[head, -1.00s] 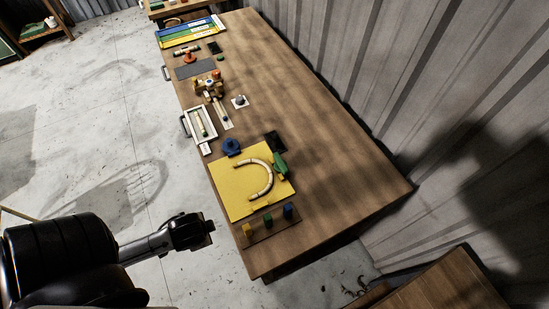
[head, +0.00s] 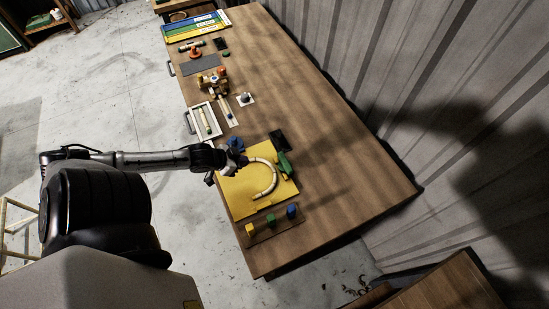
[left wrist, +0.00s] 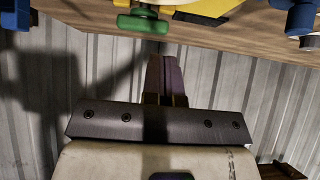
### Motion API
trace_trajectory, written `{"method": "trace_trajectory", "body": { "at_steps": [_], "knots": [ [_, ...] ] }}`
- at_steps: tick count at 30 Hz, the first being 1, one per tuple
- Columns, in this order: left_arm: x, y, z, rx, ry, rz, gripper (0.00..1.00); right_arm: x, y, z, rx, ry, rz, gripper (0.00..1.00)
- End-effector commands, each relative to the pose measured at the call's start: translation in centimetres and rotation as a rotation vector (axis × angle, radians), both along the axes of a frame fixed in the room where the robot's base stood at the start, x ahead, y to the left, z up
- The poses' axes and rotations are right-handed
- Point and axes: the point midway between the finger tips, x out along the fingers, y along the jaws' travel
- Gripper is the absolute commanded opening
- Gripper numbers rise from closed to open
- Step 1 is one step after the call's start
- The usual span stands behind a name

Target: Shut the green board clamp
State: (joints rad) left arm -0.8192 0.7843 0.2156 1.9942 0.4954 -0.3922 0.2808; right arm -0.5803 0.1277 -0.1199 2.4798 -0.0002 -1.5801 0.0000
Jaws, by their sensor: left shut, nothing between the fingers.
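The green board clamp (head: 285,164) sits at the right edge of the yellow board (head: 238,198). It also shows at the top of the left wrist view as a green knob and body (left wrist: 142,22). A pale curved rattan piece (head: 273,184) lies on the board beside it. My left gripper (head: 238,161) is over the board's far-left corner, near the blue clamp (head: 236,143), which it partly hides. The green clamp is to its right, across the rattan, apart from it. The left fingers (left wrist: 167,78) are shut and empty. My right gripper is not in view.
A rack with yellow, green and blue pegs (head: 272,223) stands at the board's near edge. A black item (head: 279,140) lies beyond the green clamp. A white tray (head: 194,122) and several tools are farther back. The table's right side (head: 350,170) is clear.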

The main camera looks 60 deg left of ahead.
Motion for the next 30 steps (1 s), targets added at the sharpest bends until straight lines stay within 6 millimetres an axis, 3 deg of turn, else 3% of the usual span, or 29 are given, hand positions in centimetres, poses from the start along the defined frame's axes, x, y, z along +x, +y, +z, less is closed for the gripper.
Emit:
{"method": "trace_trajectory", "body": {
  "at_steps": [17,30],
  "knots": [
    [0.5,-0.1,-0.1,-0.021,-0.012,0.014,0.00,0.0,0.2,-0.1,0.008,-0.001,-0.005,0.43],
    [5.4,-0.3,-4.5,-0.021,-0.014,0.015,0.00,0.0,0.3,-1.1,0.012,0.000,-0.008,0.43]
  ]
}}
